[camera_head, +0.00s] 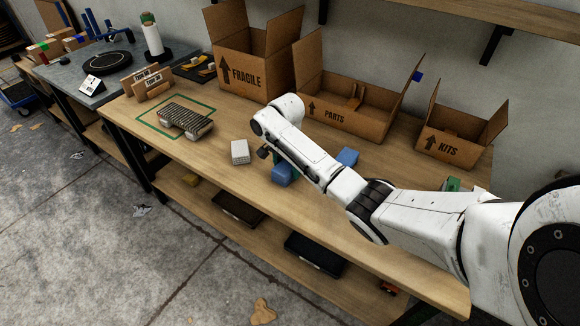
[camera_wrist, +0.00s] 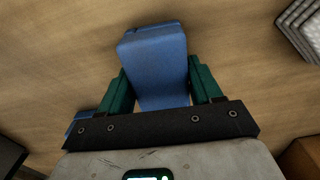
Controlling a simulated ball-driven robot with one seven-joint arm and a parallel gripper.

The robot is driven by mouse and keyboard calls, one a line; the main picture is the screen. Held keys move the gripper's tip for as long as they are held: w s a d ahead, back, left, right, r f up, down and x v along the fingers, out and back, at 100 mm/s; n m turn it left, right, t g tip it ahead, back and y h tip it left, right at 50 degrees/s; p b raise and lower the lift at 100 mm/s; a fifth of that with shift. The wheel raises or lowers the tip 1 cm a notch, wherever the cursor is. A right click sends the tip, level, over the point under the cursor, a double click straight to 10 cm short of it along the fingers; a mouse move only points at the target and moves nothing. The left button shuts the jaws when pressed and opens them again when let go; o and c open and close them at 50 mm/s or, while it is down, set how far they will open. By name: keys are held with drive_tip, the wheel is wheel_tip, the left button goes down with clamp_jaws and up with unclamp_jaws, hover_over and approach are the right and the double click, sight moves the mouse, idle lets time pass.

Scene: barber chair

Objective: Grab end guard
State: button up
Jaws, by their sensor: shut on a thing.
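A blue, block-like end guard (camera_head: 282,175) is on or just above the wooden bench, near its front edge in the head view. In the wrist view the blue end guard (camera_wrist: 157,62) sits between the two green fingers of my gripper (camera_wrist: 158,88), which touch its sides. My gripper is shut on it. In the head view my arm hides most of my gripper. A second blue piece (camera_head: 347,157) lies on the bench to the right, beyond my arm; a blue piece (camera_wrist: 82,121) also shows partly behind my gripper in the wrist view.
A small pale stack (camera_head: 240,152) lies left of the end guard. A dark ribbed item (camera_head: 186,120) lies by a green outline. Open cardboard boxes marked FRAGILE (camera_head: 240,75), PARTS (camera_head: 345,115) and KITS (camera_head: 450,145) stand along the back. Bench space between the stack and outline is clear.

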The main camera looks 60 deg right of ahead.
drive_tip(key=c, duration=0.4)
drive_tip(key=shift+d+r, duration=0.1)
drive_tip(key=shift+r, duration=0.05)
